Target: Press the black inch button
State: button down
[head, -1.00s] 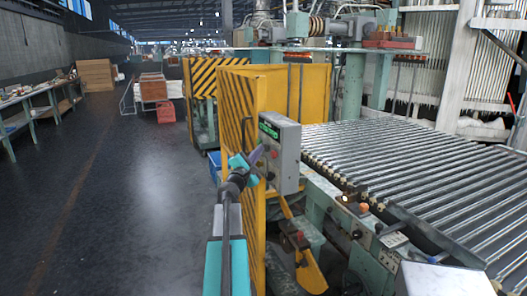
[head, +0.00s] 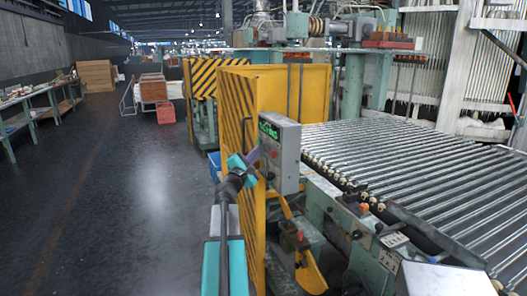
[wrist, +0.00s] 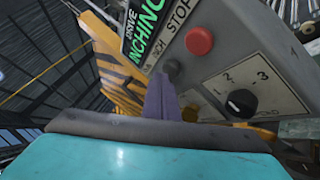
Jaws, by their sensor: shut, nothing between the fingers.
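The black inch button (wrist: 171,68) is a small dark round button on the grey control box (head: 288,157), under the "INCH" lettering. In the wrist view it shows just beyond the tips of my gripper (wrist: 161,84), whose purple fingers are shut and empty. The fingertips point at the button and partly overlap its lower edge. I cannot tell whether they touch it. In the head view my gripper (head: 255,155) is at the left side of the box front, and the black button cannot be made out there.
A red stop button (wrist: 199,41) sits right of the black one. A black selector knob (wrist: 240,102) with numbers is lower right. A green "INCHING" sign (wrist: 145,28) is above. A yellow striped guard (head: 240,105) stands behind the box; a roller conveyor (head: 420,180) lies right.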

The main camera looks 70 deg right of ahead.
jog(key=shift+w+a, duration=0.2)
jog(key=shift+w, duration=0.15)
jog(key=shift+w+a+b, duration=0.35)
jog(key=shift+w+a, duration=1.25)
jog(key=shift+w, duration=0.25)
jog(key=shift+w, duration=0.1)
